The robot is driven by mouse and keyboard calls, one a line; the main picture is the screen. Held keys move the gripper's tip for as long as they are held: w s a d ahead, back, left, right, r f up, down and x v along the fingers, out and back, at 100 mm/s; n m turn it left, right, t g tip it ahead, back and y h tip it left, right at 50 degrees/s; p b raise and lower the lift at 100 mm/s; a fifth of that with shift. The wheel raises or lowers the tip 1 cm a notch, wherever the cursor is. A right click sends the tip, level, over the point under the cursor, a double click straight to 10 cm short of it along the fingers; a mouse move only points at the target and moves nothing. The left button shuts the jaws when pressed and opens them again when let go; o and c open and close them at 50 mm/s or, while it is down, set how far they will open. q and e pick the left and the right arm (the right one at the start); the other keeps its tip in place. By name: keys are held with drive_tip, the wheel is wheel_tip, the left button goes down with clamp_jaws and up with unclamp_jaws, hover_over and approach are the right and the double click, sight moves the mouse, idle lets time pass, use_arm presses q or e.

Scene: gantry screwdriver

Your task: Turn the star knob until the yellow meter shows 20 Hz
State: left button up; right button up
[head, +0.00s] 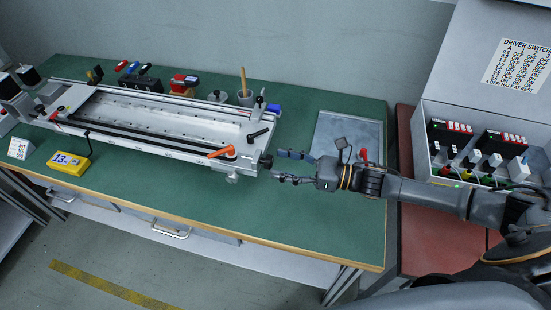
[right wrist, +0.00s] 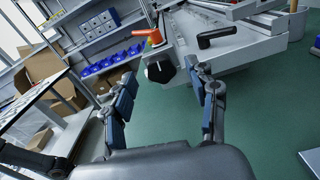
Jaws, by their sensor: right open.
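The black star knob (head: 266,161) sits on the right end of the long grey gantry (head: 160,119) on the green bench. My right gripper (head: 279,166) is open just right of the knob, its two fingers pointing left towards it. My left gripper is not in view.
An orange lever (head: 221,152) and a black lever (head: 258,134) stand on the gantry's right end, near my gripper. A grey plate (head: 345,135) lies behind my right arm. A driver box (head: 480,145) stands at the right. The front right bench top is clear.

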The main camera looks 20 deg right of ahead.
drive_tip(key=shift+w+a+r, duration=0.1)
drive_tip(key=shift+w+a, duration=0.25)
drive_tip(key=shift+a, duration=0.15)
drive_tip(key=shift+w+a, duration=0.3)
drive_tip(key=shift+a, duration=0.1)
drive_tip(key=c, duration=1.1)
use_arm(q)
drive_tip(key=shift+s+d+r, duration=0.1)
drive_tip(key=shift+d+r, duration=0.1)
